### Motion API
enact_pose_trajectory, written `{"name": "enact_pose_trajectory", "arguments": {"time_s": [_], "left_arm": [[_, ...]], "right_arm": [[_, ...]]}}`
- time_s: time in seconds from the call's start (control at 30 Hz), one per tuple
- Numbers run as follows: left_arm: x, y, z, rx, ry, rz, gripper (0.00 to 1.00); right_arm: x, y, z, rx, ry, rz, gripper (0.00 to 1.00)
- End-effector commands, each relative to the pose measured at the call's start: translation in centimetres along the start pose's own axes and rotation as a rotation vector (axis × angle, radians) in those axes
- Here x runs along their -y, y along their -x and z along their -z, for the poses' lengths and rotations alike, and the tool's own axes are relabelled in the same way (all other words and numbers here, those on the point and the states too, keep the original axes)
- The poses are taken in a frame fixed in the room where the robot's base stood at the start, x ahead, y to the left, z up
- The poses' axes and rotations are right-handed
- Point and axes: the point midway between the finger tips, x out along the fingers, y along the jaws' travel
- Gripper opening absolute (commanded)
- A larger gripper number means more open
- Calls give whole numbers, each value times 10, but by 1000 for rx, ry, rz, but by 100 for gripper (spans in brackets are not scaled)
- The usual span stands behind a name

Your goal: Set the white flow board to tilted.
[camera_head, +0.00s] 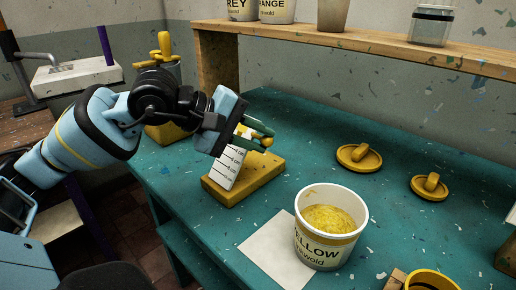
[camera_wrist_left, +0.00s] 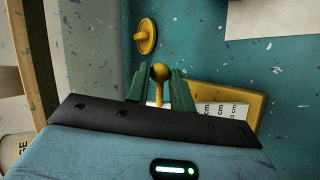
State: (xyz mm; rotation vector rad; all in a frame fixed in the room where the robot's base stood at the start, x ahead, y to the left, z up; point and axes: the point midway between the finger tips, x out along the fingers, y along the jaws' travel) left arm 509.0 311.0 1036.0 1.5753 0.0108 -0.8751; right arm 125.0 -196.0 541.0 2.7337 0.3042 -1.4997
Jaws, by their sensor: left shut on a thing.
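The white flow board (camera_head: 229,167) carries black centimetre marks and stands on a yellow base (camera_head: 258,182) on the green table. It rises steeply from the base; its exact angle is hard to judge because my gripper covers its upper part. My left gripper (camera_head: 256,137) is at the board's top, shut on its yellow ball-ended handle (camera_wrist_left: 160,73). In the left wrist view the green fingers of my left gripper (camera_wrist_left: 160,90) lie either side of the handle's stem, and a strip of the marked board (camera_wrist_left: 215,110) shows beside them. My right gripper is out of view.
A tub of yellow powder (camera_head: 324,236) stands on white paper (camera_head: 268,250) in front of the base. Two yellow knobbed lids (camera_head: 359,157) (camera_head: 430,187) lie to the right. A wooden shelf (camera_head: 380,45) with tubs runs behind. Bare table lies between base and lids.

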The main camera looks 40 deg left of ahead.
Motion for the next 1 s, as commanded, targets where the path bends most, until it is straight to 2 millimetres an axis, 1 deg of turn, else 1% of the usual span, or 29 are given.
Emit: {"name": "enact_pose_trajectory", "arguments": {"time_s": [0.17,0.6,0.63,0.77,0.8,1.0], "left_arm": [[1,1,-1,4,3,8,0],[4,0,-2,6,5,18,0],[4,0,-2,6,5,19,25],[3,0,-2,6,5,17,42],[3,0,-2,5,4,15,45],[2,1,-1,4,3,11,45]], "right_arm": [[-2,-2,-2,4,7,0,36],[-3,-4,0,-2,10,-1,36],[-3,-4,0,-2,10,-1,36],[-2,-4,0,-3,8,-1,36],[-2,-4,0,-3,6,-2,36],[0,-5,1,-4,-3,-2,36]]}}
